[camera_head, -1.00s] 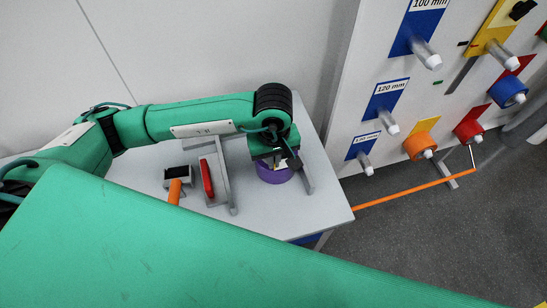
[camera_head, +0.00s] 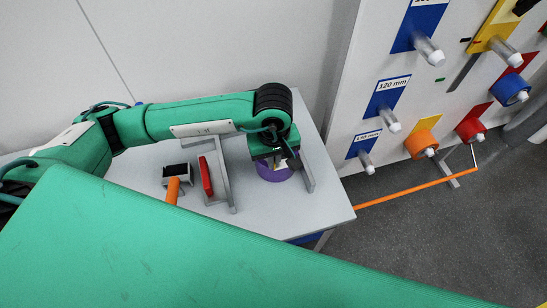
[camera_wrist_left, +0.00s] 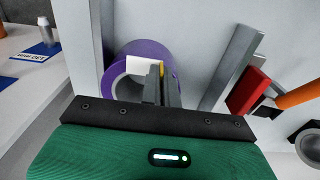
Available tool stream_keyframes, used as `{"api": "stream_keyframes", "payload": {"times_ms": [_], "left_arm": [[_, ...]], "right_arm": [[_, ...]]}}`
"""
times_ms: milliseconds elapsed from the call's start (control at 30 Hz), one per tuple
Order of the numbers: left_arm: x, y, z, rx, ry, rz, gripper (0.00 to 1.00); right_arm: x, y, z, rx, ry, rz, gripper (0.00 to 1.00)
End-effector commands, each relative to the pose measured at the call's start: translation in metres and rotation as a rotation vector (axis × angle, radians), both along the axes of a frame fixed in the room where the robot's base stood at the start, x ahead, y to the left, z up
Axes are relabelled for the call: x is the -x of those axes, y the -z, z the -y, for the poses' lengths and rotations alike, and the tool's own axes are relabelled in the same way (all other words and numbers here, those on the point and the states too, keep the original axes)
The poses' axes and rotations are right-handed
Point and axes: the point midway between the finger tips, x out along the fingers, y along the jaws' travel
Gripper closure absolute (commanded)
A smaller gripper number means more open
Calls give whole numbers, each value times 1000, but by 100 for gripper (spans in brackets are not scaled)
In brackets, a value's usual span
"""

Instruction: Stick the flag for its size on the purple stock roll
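The purple stock roll (camera_head: 270,174) lies on the grey table in a grey bracket, under my left gripper (camera_head: 281,161). In the left wrist view the roll (camera_wrist_left: 138,47) shows as a purple ring around a pale core, partly hidden by the gripper. My left gripper (camera_wrist_left: 165,88) has its fingers close together over the roll, shut on a small white flag (camera_wrist_left: 143,66) with a yellow edge. The flag overlaps the roll in that view; I cannot tell whether it touches it. My right gripper is not in view.
A red block (camera_head: 206,176) and a dark-topped device with an orange handle (camera_head: 173,190) stand left of the roll. A grey bracket bar (camera_head: 223,180) lies between. A rack panel (camera_head: 440,75) with labelled pegs and coloured rolls stands at the right. The table's front right is clear.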

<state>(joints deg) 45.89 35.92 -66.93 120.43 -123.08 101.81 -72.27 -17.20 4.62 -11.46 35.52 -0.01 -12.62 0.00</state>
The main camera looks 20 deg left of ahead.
Motion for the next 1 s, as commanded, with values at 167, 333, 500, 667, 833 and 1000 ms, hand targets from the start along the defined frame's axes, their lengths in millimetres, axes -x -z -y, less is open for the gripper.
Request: {"api": "stream_keyframes", "payload": {"times_ms": [167, 333, 500, 667, 833, 1000], "left_arm": [[0, 0, 0, 0, 0, 0, 72], [0, 0, 0, 0, 0, 0, 72], [-1, -6, 0, 2, 0, 3, 72], [-1, -30, 1, 2, 3, 6, 72], [-2, -68, 1, 3, 1, 7, 72], [-1, -103, 1, 2, 2, 6, 72]], "right_arm": [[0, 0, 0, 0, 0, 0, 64], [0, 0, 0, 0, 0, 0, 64], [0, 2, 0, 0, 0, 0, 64], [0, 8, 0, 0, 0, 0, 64], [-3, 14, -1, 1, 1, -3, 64], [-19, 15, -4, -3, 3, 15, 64]]}}
